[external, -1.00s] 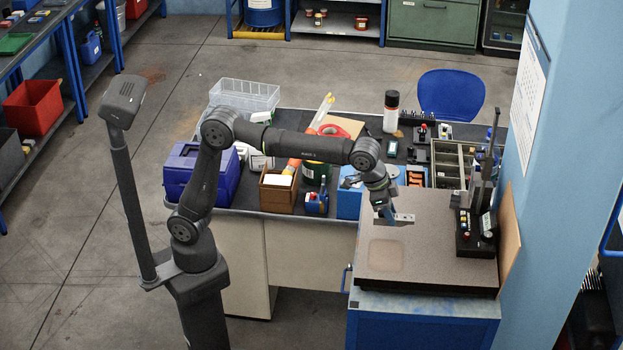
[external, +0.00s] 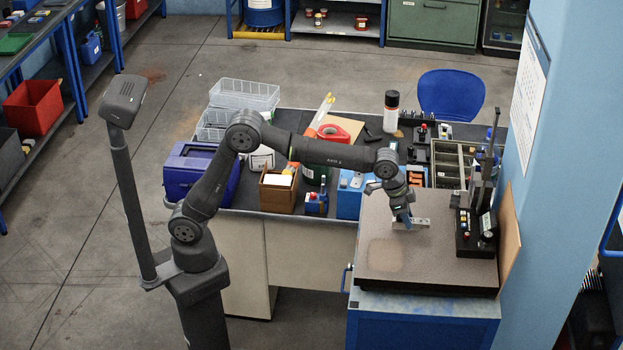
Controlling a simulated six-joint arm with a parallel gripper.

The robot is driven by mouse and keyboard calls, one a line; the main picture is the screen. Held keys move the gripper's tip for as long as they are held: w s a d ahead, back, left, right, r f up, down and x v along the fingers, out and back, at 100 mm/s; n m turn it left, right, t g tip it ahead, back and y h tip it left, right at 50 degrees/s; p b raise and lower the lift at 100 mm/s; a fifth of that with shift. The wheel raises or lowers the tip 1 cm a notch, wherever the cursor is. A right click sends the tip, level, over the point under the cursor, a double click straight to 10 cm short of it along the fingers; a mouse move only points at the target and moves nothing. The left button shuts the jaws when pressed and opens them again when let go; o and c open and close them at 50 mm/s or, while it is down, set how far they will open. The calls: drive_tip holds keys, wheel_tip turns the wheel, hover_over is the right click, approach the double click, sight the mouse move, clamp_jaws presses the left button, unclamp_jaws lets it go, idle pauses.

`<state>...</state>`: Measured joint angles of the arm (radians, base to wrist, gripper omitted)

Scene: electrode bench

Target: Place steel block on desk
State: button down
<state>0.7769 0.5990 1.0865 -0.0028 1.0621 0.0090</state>
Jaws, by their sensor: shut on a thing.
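My gripper (external: 403,218) is over the speckled plate on the blue cabinet. It is shut on the steel block (external: 419,223), a small light grey bar that sticks out to the right of the fingers. I cannot tell whether the block touches the plate or hangs just above it. The desk (external: 240,203) has a dark top and stands to the left of and behind the plate, crowded with things.
The speckled plate (external: 440,262) is bare at its front. A black stand with buttons (external: 477,235) stands at its right edge. A blue toolbox (external: 196,172), a wooden box (external: 277,190), a blue box (external: 349,198) and a spray can (external: 391,112) crowd the desk.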

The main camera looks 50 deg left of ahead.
drive_tip(key=shift+f, duration=0.55)
drive_tip(key=shift+f, duration=0.1)
drive_tip(key=c, duration=1.1)
unclamp_jaws()
drive_tip(key=shift+f, duration=0.1)
drive_tip(key=shift+o, duration=0.3)
drive_tip(key=v, duration=1.2)
